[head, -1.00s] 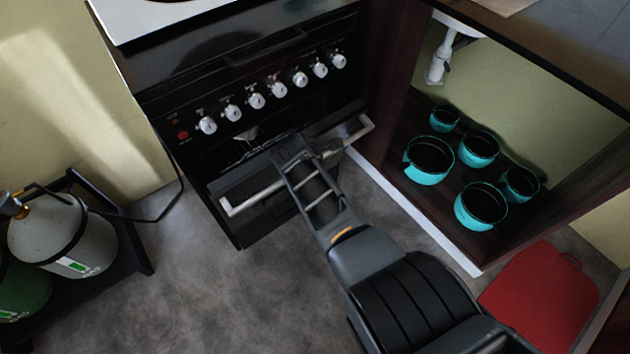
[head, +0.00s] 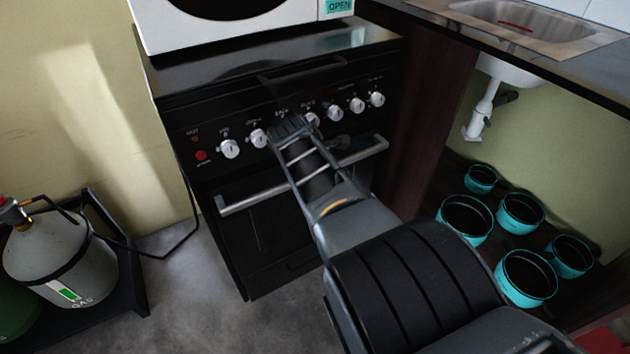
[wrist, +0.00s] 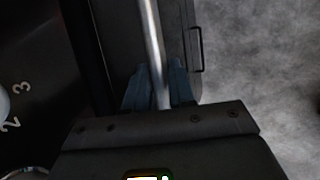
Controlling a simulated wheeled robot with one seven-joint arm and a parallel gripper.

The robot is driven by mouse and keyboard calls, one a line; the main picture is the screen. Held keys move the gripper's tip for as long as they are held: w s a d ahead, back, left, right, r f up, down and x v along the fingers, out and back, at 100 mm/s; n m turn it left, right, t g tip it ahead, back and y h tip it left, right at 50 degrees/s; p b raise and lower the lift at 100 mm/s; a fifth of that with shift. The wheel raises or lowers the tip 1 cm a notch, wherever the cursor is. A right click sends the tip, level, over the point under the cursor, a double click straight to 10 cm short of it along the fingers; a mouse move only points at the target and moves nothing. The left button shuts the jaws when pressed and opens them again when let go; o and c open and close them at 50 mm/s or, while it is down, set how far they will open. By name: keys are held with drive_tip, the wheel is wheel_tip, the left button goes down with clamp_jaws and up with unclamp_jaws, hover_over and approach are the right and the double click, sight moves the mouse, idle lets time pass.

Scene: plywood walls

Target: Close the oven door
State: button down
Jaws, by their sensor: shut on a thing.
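The black oven (head: 290,90) stands against the wall with its row of white knobs above the door. The oven door (head: 262,228) is upright or nearly so, and its top edge is close under the control panel; I cannot tell if a thin gap is left. Its silver bar handle (head: 243,201) runs across the top of the door, with its middle hidden behind my arm. In the wrist view the handle (wrist: 152,40) passes between the two bluish fingers of my gripper (wrist: 158,82), which is shut on it. In the head view the fingertips are hard to make out.
A white microwave (head: 235,22) sits on top of the oven. A grey gas cylinder (head: 65,252) stands in a black tray at left. Several teal pots (head: 527,278) sit in the open cabinet at right, under the sink (head: 530,25). The floor (head: 195,300) before the oven is clear.

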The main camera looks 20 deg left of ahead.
drive_tip(key=shift+w+a+r, duration=0.15)
drive_tip(key=shift+w+a, duration=0.2)
drive_tip(key=shift+a, duration=0.15)
drive_tip(key=shift+w+a+r, duration=0.1)
drive_tip(key=shift+a+r, duration=0.05)
drive_tip(key=c, duration=1.1)
unclamp_jaws()
drive_tip(key=shift+a, duration=0.15)
drive_tip(key=shift+r, duration=0.2)
drive_tip(key=p+v, duration=0.4)
drive_tip(key=d+p+v, duration=0.1)
drive_tip(key=p+v, duration=0.1)
drive_tip(key=v, duration=0.1)
drive_tip(key=shift+s+f, duration=0.25)
drive_tip(key=shift+s, duration=0.05)
